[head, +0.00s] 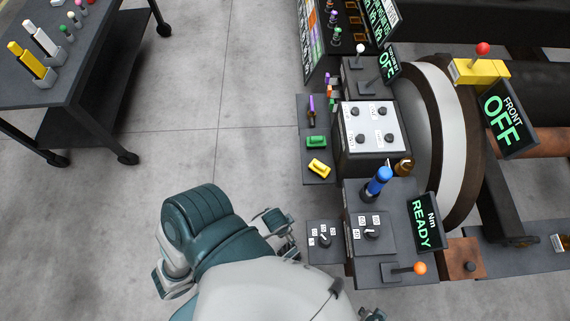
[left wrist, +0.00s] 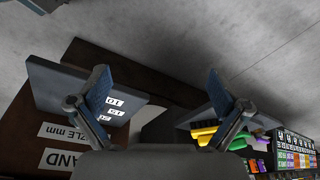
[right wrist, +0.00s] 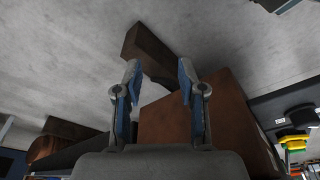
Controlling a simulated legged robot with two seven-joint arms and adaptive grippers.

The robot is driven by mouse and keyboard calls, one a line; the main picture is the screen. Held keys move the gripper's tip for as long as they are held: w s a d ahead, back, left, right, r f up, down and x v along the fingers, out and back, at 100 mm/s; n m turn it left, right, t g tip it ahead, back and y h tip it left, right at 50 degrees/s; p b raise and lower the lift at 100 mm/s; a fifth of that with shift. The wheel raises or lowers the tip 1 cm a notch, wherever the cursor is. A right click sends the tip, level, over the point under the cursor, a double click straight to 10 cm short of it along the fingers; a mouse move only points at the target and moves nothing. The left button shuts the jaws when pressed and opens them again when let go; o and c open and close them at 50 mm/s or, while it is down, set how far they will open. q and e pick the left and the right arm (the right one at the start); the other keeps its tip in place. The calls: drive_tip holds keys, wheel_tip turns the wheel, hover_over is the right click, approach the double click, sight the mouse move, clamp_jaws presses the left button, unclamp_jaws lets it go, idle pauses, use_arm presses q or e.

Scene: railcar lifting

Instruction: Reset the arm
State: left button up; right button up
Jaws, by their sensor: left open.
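My left gripper (left wrist: 158,88) is open in the left wrist view, its two blue-padded fingers wide apart with nothing between them. Behind its left finger is a dark panel with white number labels (left wrist: 115,103). My right gripper (right wrist: 158,75) is open in the right wrist view, its fingers closer together and the gap empty. Behind it are a brown block (right wrist: 190,122) and the bare floor. In the head view my teal and grey left arm (head: 225,243) is folded at the bottom, beside the control station. The right gripper is mostly hidden there.
The station carries a dial box (head: 324,240), a blue-topped handle (head: 378,182), an orange-knobbed lever (head: 408,269) and a READY sign (head: 423,224). A large wheel (head: 440,140) stands behind. A dark cart (head: 75,85) is at upper left. Floor between is clear.

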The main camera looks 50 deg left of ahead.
use_arm(q)
drive_tip(key=s+a+f+p, duration=0.1)
drive_tip(key=s+f+p, duration=0.1)
drive_tip(key=f, duration=0.4)
drive_tip(key=s+a+f+p, duration=0.1)
drive_tip(key=s+f+p, duration=0.1)
drive_tip(key=f, duration=0.4)
drive_tip(key=shift+s+f+p, duration=0.15)
drive_tip(key=shift+f+p, duration=0.05)
drive_tip(key=shift+p, duration=0.2)
use_arm(e)
drive_tip(key=s+f, duration=0.4)
drive_tip(key=f, duration=0.7)
drive_tip(key=shift+s+a+f+g, duration=0.15)
drive_tip(key=shift+a+f+g, duration=0.15)
drive_tip(key=shift+a+f, duration=0.1)
use_arm(q)
drive_tip(key=shift+d, duration=0.2)
use_arm(e)
drive_tip(key=shift+d, duration=0.2)
use_arm(q)
drive_tip(key=shift+d+r+g, duration=0.1)
drive_tip(key=shift+d+g, duration=0.15)
drive_tip(key=shift+g, duration=0.05)
use_arm(e)
drive_tip(key=shift+d+f, duration=0.1)
drive_tip(key=shift+d, duration=0.2)
